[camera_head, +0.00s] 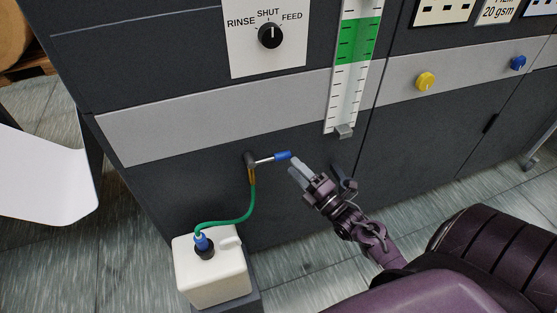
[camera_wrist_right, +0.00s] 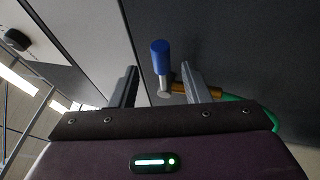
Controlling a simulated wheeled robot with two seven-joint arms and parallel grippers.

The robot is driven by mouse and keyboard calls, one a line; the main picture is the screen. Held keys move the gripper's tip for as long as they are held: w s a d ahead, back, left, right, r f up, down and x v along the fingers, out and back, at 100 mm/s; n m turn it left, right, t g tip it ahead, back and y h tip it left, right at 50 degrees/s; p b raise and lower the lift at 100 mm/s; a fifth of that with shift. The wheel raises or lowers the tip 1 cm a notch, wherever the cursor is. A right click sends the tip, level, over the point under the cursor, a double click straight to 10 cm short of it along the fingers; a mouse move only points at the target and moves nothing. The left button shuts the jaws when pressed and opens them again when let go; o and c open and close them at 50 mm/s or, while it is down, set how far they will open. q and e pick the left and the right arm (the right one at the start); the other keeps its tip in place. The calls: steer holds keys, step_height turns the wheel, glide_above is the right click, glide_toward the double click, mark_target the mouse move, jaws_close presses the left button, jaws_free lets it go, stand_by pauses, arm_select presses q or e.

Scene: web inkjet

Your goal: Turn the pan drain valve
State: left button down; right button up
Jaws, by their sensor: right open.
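The pan drain valve (camera_head: 250,160) sits low on the dark machine front, and its lever with a blue grip (camera_head: 283,156) points right, close to level. My right gripper (camera_head: 298,166) is open at the lever's free end. In the right wrist view the blue grip (camera_wrist_right: 160,57) shows between the two spread fingers of the right gripper (camera_wrist_right: 161,70), with a gap on the left side; whether the right finger touches it I cannot tell. A brass outlet (camera_wrist_right: 197,90) shows behind the right finger. My left gripper is not in view.
A green hose (camera_head: 251,203) runs from the valve to a white jug (camera_head: 211,273) below. Above are a black RINSE/SHUT/FEED knob (camera_head: 270,35), a green-banded gauge (camera_head: 355,70) and a yellow knob (camera_head: 425,82). A white panel (camera_head: 40,180) stands at left.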

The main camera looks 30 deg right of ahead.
mark_target(283, 157)
steer(key=x, duration=0.5)
steer(key=shift+w, duration=0.4)
jaws_close()
